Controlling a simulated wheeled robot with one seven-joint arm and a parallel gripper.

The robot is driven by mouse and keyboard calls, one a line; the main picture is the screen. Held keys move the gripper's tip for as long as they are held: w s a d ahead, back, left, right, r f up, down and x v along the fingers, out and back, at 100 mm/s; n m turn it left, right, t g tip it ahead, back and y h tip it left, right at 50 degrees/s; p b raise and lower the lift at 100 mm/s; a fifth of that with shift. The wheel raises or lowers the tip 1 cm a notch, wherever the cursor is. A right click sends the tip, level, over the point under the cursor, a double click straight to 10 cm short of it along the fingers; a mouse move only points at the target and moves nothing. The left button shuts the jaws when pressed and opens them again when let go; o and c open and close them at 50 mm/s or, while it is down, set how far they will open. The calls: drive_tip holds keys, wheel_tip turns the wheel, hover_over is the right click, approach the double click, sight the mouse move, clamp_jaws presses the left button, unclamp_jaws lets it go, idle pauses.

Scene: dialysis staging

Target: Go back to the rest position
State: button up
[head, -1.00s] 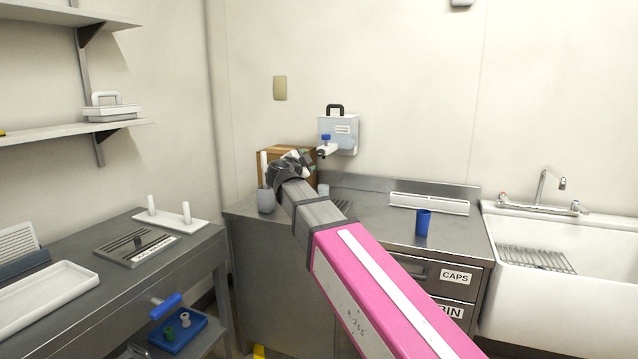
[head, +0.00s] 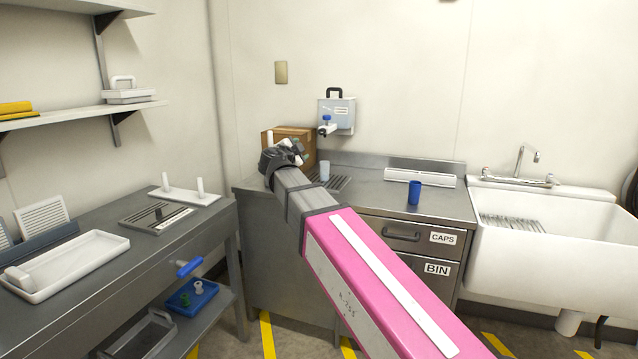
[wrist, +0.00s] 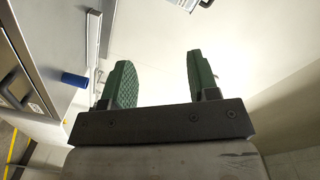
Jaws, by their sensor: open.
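My gripper (wrist: 155,85) shows in the wrist view with its two green textured fingers apart and nothing between them. In the head view my gripper (head: 284,152) is small at the end of my grey and pink arm. It is raised in front of the cardboard box (head: 303,141) and hides part of it. A pale cup (head: 325,171) stands just right of it on the drain grate, below the wall dispenser (head: 337,113). I cannot tell the distance between gripper and box.
A blue cup (head: 414,193) stands on the steel counter (head: 375,190), and it also shows in the wrist view (wrist: 74,80). The white sink (head: 540,235) is at right. The left bench (head: 110,285) holds a white tray (head: 75,262) and a peg stand (head: 186,196).

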drive_tip(key=s+d+f+n+g, duration=0.25)
drive_tip(key=d+f, duration=0.35)
drive_tip(key=f, duration=0.3)
drive_tip(key=s+d+f+n+g, duration=0.1)
drive_tip(key=d+f+n+g, duration=0.15)
drive_tip(key=d+f, duration=0.4)
drive_tip(key=s+d+f+n+g, duration=0.1)
drive_tip(key=d+f+g, duration=0.25)
drive_tip(key=f, duration=0.75)
drive_tip(key=s+d+f+n+g+y, duration=0.3)
drive_tip(key=s+d+f+n+g, duration=0.1)
drive_tip(key=s+f, duration=0.5)
drive_tip(key=s+d+f+n+g+y, duration=0.3)
drive_tip(key=s+d+f+n+g, duration=0.1)
drive_tip(key=s+f, duration=0.6)
wheel_tip(320, 180, down, 2)
drive_tip(key=shift+d+f+n, duration=0.1)
drive_tip(key=shift+d+n, duration=0.5)
drive_tip(key=shift+d, duration=0.4)
